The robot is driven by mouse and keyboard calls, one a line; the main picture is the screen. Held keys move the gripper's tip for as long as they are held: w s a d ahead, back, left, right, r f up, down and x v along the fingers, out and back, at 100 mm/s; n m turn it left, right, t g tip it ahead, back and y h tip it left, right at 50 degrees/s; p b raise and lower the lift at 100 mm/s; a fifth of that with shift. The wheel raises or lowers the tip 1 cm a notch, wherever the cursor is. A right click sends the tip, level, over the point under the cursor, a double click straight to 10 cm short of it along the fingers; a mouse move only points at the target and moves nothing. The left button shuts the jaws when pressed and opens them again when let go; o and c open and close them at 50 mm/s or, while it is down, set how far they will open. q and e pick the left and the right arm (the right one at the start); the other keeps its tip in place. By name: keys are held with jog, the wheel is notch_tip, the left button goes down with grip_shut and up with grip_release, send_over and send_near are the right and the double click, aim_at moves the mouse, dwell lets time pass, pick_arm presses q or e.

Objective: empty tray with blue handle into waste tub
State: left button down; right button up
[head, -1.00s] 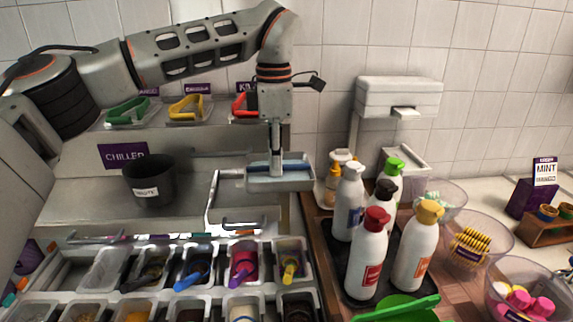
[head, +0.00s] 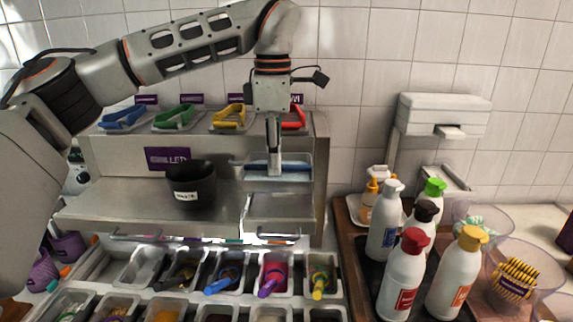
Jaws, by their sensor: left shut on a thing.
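My left gripper (head: 275,170) points down and is shut on a pale tray (head: 298,179) with a blue bar across it, likely its blue handle. The fingers hide part of the bar, and I cannot see what the tray holds. The tray looks about level, at the right end of the shelf. The waste tub (head: 190,187), black with a white label, stands upright on the shelf to its left, clear of the tray. Another blue handle (head: 124,116) shows on the upper shelf at the far left. My right gripper is not in view.
Green (head: 173,117), yellow (head: 229,116) and red (head: 293,117) handles line the upper shelf. Several topping bins with coloured scoops (head: 224,280) sit in front. Several pump bottles (head: 407,275) crowd the right. Shelf room shows between tub and tray.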

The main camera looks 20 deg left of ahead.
aim_at(260, 166)
pick_arm(q)
jog(key=a, duration=0.1)
jog(key=s+a+r, duration=0.1)
jog(key=shift+s+a+r, duration=0.1)
jog(key=shift+a+r, duration=0.15)
jog(key=shift+a, duration=0.05)
jog(key=s+a+r, duration=0.5)
jog(key=a, duration=0.4)
jog(key=shift+a, duration=0.25)
dwell(0.4)
